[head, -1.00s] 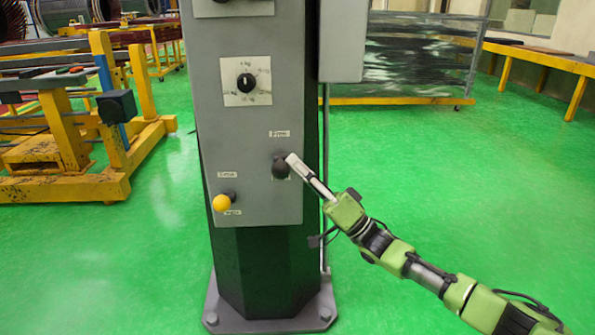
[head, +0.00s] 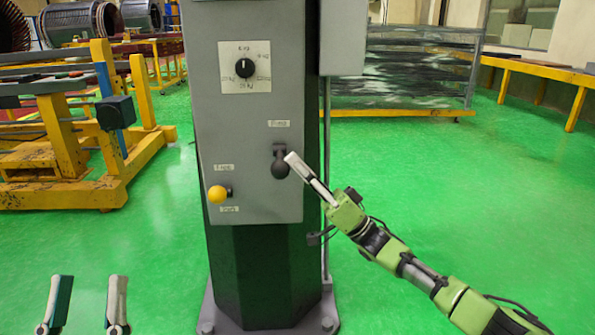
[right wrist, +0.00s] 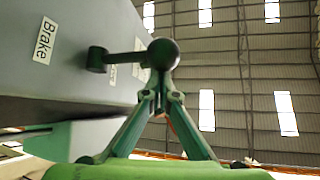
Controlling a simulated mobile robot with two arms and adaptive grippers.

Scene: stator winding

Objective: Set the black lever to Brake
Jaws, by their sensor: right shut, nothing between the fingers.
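The black lever (head: 281,168) is on the grey panel, its ball end hanging below its pivot in the head view. In the right wrist view its black ball (right wrist: 163,53) stands out from the panel on a short arm. A label reading "Brake" (right wrist: 43,40) shows there beside the lever. My right gripper (head: 290,158) is shut and empty, its tips at the ball's upper right; whether they touch it is unclear. In the right wrist view the right gripper's tips (right wrist: 160,86) meet just below the ball. My left gripper (head: 90,278) is open and empty at the lower left.
A lever with a yellow ball (head: 217,194) sits lower left on the same panel. A dial (head: 244,68) is above. The column stands on a bolted base. A yellow frame (head: 60,190) is at the left; the green floor (head: 430,200) at the right is clear.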

